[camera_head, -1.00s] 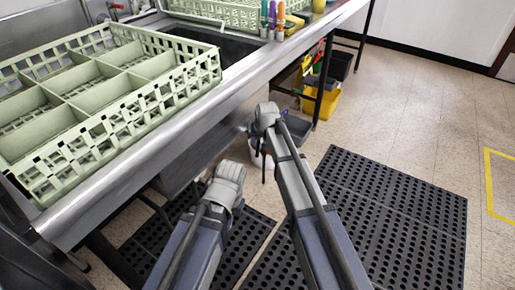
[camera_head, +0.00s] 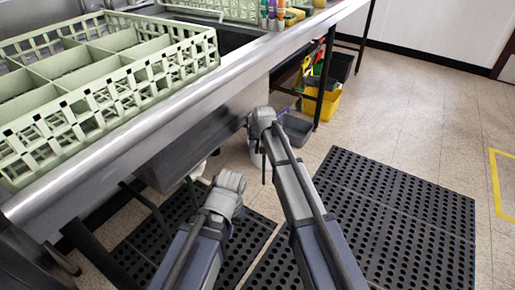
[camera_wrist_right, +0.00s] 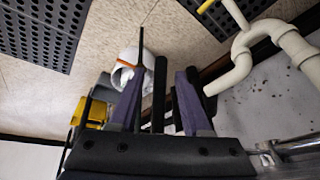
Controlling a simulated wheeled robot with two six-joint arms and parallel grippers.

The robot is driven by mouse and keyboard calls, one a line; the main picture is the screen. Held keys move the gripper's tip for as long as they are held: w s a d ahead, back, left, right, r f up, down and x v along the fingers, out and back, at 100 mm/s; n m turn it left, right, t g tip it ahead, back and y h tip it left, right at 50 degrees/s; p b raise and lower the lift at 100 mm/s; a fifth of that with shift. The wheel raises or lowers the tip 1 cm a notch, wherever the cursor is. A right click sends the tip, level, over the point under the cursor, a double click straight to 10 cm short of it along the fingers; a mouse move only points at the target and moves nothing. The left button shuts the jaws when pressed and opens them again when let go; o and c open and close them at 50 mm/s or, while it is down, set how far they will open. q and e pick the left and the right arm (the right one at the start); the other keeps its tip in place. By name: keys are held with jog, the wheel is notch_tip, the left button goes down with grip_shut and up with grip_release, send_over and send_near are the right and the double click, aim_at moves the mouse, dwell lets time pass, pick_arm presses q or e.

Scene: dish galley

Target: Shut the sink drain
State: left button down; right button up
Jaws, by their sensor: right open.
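The sink (camera_head: 215,37) is a dark basin set in the steel counter, partly hidden by a green rack in the head view. Its drain opening is not visible. White drain pipes (camera_wrist_right: 243,62) curve under the counter at the upper right of the right wrist view. A small metal fitting with a bar (camera_wrist_right: 268,155) shows at the lower right there; I cannot tell whether it is the drain's handle. My right gripper (camera_wrist_right: 160,75) is open and empty below the counter, left of the pipes in that view. My left arm shows in the head view, but its gripper is hidden.
A green dish rack (camera_head: 100,85) covers the near counter. A white bucket (camera_wrist_right: 127,70) and a yellow bin (camera_wrist_right: 95,110) stand on the floor. Black perforated mats (camera_head: 400,215) lie on the floor. The tiled floor at right is free.

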jog(key=shift+c, duration=0.4)
grip_shut()
dwell(0.9)
